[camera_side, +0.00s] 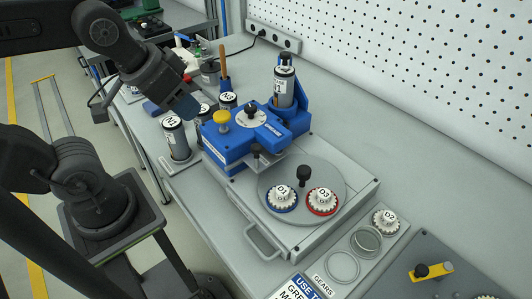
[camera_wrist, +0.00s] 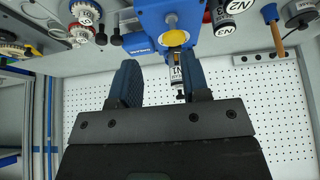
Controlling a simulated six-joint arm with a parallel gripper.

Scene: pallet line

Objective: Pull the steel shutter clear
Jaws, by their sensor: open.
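The steel shutter appears to be the thin bright plate (camera_side: 268,161) with a small black knob (camera_side: 255,150), sticking out of the front of the blue housing (camera_side: 232,149) over the round grey disc (camera_side: 262,183). How far it runs inside the housing is hidden. My gripper (camera_side: 186,108) hangs up and left of the housing in the side view, apart from the shutter. In the wrist view my gripper (camera_wrist: 160,82) has its blue fingers spread, with nothing held between them. The blue housing (camera_wrist: 155,15) shows at the top there.
Gears D1 (camera_side: 283,198) and D3 (camera_side: 322,201) sit on the disc beside a black knob (camera_side: 304,174). A yellow knob (camera_side: 222,117) tops the housing. A cylinder (camera_side: 284,86) stands in a blue holder behind. Canister N1 (camera_side: 175,138) stands near my gripper. Gear D2 (camera_side: 386,219) lies right.

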